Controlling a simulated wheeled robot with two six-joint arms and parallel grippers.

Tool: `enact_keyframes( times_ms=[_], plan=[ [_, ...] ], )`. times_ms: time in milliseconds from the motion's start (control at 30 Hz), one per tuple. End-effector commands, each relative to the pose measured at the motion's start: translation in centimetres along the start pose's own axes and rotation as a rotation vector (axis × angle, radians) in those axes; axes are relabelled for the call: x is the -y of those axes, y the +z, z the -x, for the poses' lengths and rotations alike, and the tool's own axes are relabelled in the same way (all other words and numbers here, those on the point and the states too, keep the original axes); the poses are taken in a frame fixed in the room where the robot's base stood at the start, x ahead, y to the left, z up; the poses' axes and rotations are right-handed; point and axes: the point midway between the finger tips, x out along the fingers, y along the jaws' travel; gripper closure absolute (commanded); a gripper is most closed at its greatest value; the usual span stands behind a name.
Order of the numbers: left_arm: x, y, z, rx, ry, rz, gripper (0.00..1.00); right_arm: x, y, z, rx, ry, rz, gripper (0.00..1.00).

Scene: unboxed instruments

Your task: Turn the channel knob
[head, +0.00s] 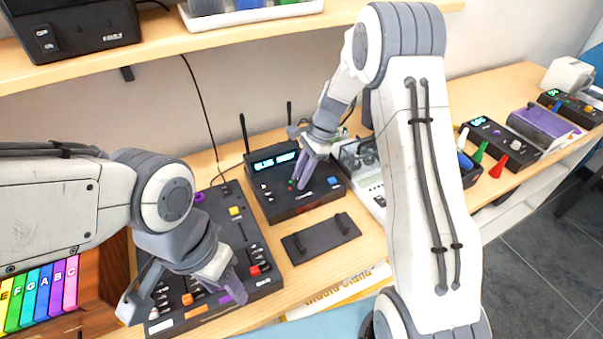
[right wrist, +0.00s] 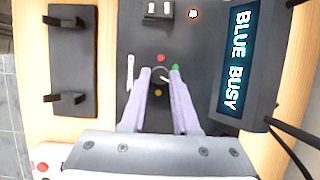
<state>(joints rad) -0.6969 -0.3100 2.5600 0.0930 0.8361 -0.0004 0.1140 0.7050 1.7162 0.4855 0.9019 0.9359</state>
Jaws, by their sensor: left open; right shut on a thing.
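The black radio-like device (head: 285,206) stands on the bench with two antennas and a lit display (head: 271,162). In the right wrist view the display (right wrist: 238,58) reads "BLUE BUSY". The channel knob (right wrist: 161,72) is a small round knob on the device's top panel, with a white mark and red, green and yellow dots around it. My right gripper (right wrist: 160,71) has its purple fingers shut on the knob; in the head view the fingers hide it. My left gripper (head: 184,298) is open and empty over the black mixer panel at the left.
The black mixer panel (head: 262,254) with sliders and coloured buttons lies left of the device. A dark plate with two handles (head: 322,239) lies in front of it. A white instrument (head: 369,188) stands close on its right. Coloured keys (head: 40,296) are at far left. A shelf (head: 100,66) runs above.

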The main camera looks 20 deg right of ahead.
Motion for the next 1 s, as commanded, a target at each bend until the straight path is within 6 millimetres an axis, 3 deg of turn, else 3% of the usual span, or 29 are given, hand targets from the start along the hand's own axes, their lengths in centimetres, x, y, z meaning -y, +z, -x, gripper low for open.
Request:
enact_keyframes(
  times_ms=[400,1000],
  plan=[
    [-0.2,-0.1,2.6,0.0,0.0,0.0,0.5,0.4,0.1,0.3,-0.001,0.141,0.344,1.0],
    [-0.3,-0.2,4.0,0.0,0.0,0.001,0.5,0.8,0.3,0.1,-0.004,0.315,0.77,1.0]
  ],
)
